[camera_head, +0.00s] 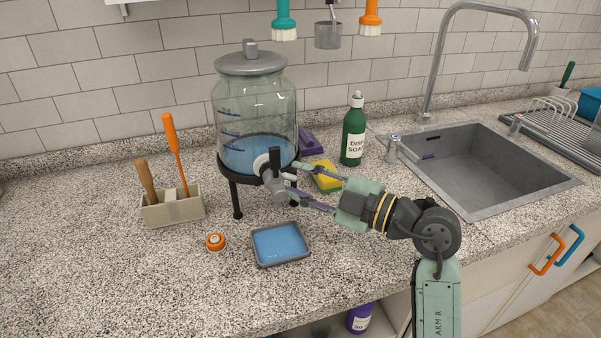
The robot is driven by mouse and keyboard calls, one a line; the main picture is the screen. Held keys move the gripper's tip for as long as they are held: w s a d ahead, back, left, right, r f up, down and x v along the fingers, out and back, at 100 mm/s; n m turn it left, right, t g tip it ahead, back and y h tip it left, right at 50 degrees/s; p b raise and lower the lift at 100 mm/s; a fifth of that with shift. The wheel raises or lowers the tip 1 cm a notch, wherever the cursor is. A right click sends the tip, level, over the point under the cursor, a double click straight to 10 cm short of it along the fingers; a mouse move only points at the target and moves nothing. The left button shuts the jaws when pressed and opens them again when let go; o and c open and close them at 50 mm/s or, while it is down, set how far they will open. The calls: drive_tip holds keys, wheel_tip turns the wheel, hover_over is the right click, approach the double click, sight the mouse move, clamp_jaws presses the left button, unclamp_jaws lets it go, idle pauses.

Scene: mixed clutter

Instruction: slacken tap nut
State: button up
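A glass dispenser jar (253,105) with a grey lid stands upright on a black stand, with blue liquid in its lower part. A grey tap (276,186) with a black handle sticks out of its front. A pale ring, seemingly the tap nut (261,164), sits where the tap meets the jar. My gripper (291,181) reaches in from the right. Its two fingers are spread, one above and one below, with their tips at the tap. Whether they press on the tap or the nut cannot be told. The tips are partly lost against the tap.
A tray of blue liquid (281,245) lies below the tap, with an orange round item (215,242) to its left. A tool caddy (173,207) stands left. A sponge (326,177), soap bottle (353,132) and sink (473,170) are to the right.

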drive_tip(key=shift+w+a, duration=0.15)
drive_tip(key=shift+a, duration=0.1)
drive_tip(key=shift+c, duration=0.6)
clamp_jaws()
